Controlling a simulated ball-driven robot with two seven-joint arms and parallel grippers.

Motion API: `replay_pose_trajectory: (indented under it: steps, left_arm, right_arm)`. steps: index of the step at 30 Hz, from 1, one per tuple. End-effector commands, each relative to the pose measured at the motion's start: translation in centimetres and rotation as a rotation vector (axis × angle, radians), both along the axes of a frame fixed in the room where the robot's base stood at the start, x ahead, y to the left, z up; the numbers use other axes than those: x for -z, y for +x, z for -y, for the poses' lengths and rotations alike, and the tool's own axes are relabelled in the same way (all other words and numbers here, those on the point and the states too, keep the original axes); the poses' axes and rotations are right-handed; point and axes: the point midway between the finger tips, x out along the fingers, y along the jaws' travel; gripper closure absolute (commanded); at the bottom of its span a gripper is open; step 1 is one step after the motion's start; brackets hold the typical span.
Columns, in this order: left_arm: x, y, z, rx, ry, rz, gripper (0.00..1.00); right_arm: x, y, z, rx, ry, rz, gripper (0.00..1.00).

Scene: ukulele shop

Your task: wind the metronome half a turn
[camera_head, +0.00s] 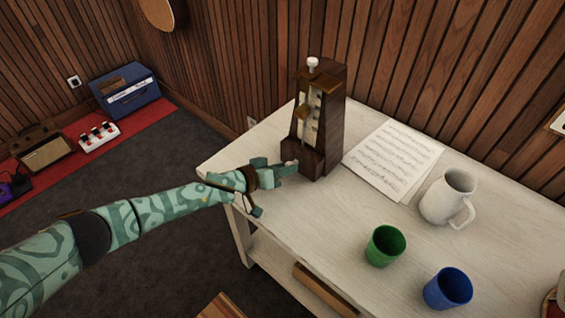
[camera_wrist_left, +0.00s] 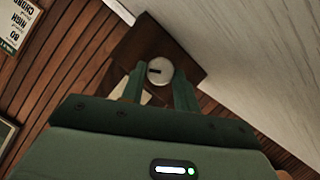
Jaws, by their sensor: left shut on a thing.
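The metronome (camera_head: 325,130) is a dark wooden tapered case with a pale scale on its front and a white knob on top. It stands upright at the back of the table. My left gripper (camera_head: 287,167) reaches in from the left to the low part of the metronome. In the left wrist view, a round pale key (camera_wrist_left: 159,71) with a dark slot mark sits between its two green fingers, against the brown case (camera_wrist_left: 146,40). The fingers are shut on this key. In the head view the key is mostly hidden by the fingers. My right gripper is out of view.
The pale table (camera_head: 320,215) also holds sheet music (camera_head: 395,158), a white pitcher (camera_head: 445,198), a green cup (camera_head: 385,245) and a blue cup (camera_head: 448,289). The slatted wall is close behind the metronome.

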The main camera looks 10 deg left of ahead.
Motion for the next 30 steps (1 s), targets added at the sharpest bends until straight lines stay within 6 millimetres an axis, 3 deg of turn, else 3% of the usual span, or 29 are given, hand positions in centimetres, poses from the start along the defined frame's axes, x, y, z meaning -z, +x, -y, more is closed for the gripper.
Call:
replay_pose_trajectory:
  steps: [9, 27, 28, 30]
  left_arm:
    - [-0.2, -0.1, 0.1, -0.001, 0.127, 0.090, 0.92]
    - [0.1, -0.2, 0.1, 0.001, 0.161, 0.115, 0.92]
    - [0.1, -0.2, 0.1, 0.001, 0.161, 0.115, 0.61]
    - [0.1, -0.2, 0.1, 0.000, 0.160, 0.115, 0.47]
  right_arm:
    - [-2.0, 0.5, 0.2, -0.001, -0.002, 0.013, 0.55]
    - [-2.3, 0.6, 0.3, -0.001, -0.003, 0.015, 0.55]
    - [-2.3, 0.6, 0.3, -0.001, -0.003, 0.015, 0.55]
    - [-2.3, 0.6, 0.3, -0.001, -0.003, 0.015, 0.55]
